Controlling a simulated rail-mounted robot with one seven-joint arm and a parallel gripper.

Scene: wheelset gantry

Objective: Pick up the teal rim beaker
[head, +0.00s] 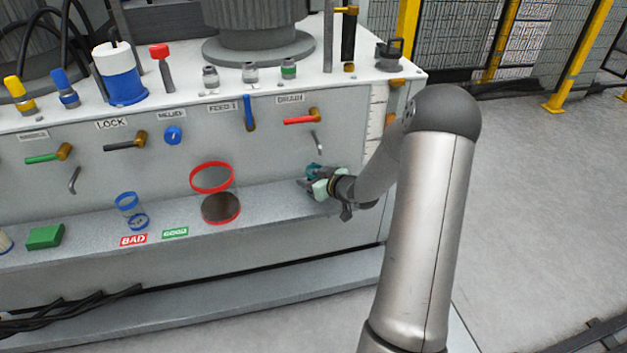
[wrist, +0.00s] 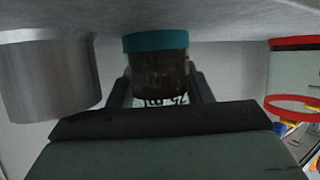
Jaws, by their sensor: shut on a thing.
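The teal rim beaker (wrist: 157,62) is between the two fingers of my gripper (wrist: 160,92) in the wrist view. It has a teal band at one end and dark contents or a dark body with small markings. My gripper is shut on it. In the head view my gripper (head: 312,184) is at the right end of the shelf, and only a small teal part of the beaker (head: 314,169) shows. The gripper hides the rest. I cannot tell whether the beaker touches the shelf.
Blue-rimmed beakers (head: 128,201), BAD (head: 133,240) and GOOD (head: 175,233) labels and a green block (head: 45,237) are further left. Valve handles (head: 302,118) stick out above. A grey cylinder (wrist: 48,80) is close in the wrist view.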

